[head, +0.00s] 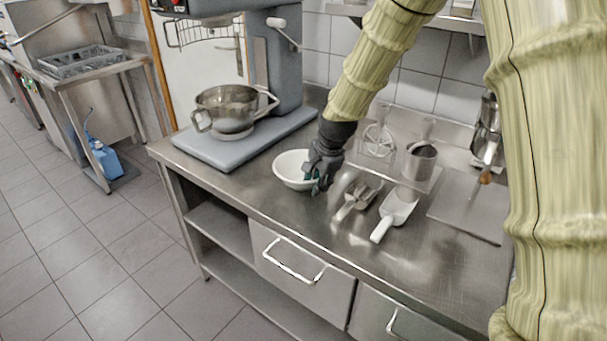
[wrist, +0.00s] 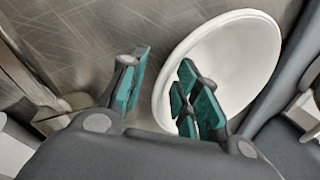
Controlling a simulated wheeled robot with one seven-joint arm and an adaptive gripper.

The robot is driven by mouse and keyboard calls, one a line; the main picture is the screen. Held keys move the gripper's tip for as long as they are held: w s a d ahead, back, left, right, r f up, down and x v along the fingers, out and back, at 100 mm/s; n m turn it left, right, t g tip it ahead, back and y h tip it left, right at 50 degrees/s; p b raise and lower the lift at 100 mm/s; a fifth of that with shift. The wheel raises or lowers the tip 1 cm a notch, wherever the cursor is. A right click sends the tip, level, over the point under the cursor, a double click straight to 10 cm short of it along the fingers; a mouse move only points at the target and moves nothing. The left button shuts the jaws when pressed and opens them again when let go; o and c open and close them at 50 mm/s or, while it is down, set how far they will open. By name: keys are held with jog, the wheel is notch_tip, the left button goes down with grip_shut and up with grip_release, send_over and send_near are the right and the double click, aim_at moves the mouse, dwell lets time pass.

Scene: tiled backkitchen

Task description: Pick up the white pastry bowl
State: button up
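The white pastry bowl (head: 290,167) stands upright on the steel worktop, left of my gripper (head: 318,182) in the head view. In the wrist view the bowl (wrist: 238,62) fills the upper right and looks empty. My gripper (wrist: 160,92) is open, with teal pads on its fingers. One finger is outside the bowl's rim, and the fingers on the other side overlap the bowl's inside. A gap shows between the left finger and the bowl wall. How deep the fingers reach, and whether they touch the bowl, I cannot tell.
A metal scoop (head: 358,194) and a white scoop (head: 394,212) lie just right of my gripper. A mixer with a steel bowl (head: 226,104) stands left. The worktop's front strip is clear.

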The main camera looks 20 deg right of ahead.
jog(key=shift+w+f, duration=0.15)
jog(key=shift+f, duration=0.15)
jog(key=shift+f, duration=0.1)
jog(key=shift+a, duration=0.1)
grip_shut()
